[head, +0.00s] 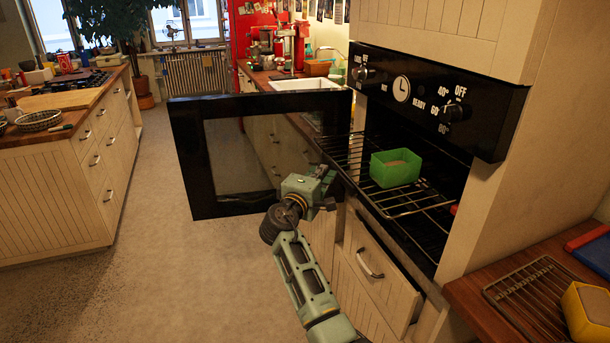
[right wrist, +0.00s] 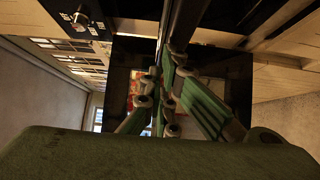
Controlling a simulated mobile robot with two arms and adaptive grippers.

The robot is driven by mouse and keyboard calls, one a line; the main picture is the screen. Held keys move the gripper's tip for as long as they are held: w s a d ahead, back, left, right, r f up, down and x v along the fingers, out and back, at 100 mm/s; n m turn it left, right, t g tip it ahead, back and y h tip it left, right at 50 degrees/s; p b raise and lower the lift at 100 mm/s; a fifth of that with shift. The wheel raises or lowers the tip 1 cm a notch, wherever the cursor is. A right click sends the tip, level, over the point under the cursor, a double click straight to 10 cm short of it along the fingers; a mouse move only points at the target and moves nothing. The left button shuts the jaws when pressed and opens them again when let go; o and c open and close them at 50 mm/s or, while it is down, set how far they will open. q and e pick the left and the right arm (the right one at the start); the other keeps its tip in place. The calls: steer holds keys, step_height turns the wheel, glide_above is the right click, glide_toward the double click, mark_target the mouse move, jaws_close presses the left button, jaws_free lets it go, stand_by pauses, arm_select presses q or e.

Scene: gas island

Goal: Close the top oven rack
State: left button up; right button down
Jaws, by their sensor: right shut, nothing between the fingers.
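The top oven rack (head: 412,205) is a dark wire grid that sticks out of the open oven. A green box (head: 396,168) stands on it. The black oven door (head: 182,150), with a glass window, stands wide open to the left. My right gripper (head: 328,180) is shut and empty beside the front left end of the rack, between it and the door. Whether it touches the rack cannot be told. Its fingers (right wrist: 165,98) also show in the right wrist view, closed together. My left gripper is not in view.
The oven control panel (head: 435,100) juts out above the opening. Below is a wooden drawer (head: 372,262). At the right, a counter (head: 470,290) holds a wire rack (head: 530,300) and a yellow box (head: 588,312). The floor (head: 200,290) at the left is clear.

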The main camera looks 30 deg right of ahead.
steer(key=s+d, duration=0.1)
steer(key=d, duration=0.6)
steer(key=s+d, duration=0.2)
steer(key=d, duration=0.5)
steer(key=s+d, duration=0.2)
steer(key=d, duration=0.5)
steer(key=shift+s+d, duration=0.1)
